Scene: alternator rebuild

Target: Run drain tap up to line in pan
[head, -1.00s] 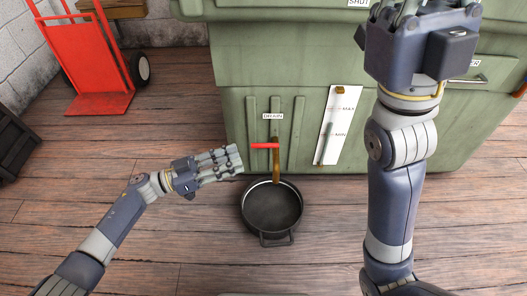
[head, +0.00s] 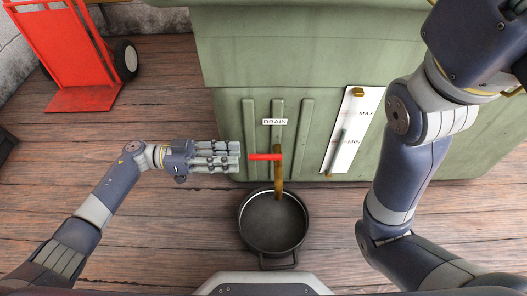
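The drain tap has a red handle (head: 265,157) sticking out to the left and a brass spout (head: 278,183) hanging down under the DRAIN label. The dark round pan (head: 273,222) stands on the floor below the spout. Its inside looks dark; I see no stream, and cannot make out a line or any liquid in it.
The green tank (head: 225,110) fills the back, with a white MAX/MIN gauge plate (head: 353,125) right of the tap. A red hand truck (head: 68,55) stands at the upper left. The plank floor (head: 130,240) left of the pan is clear.

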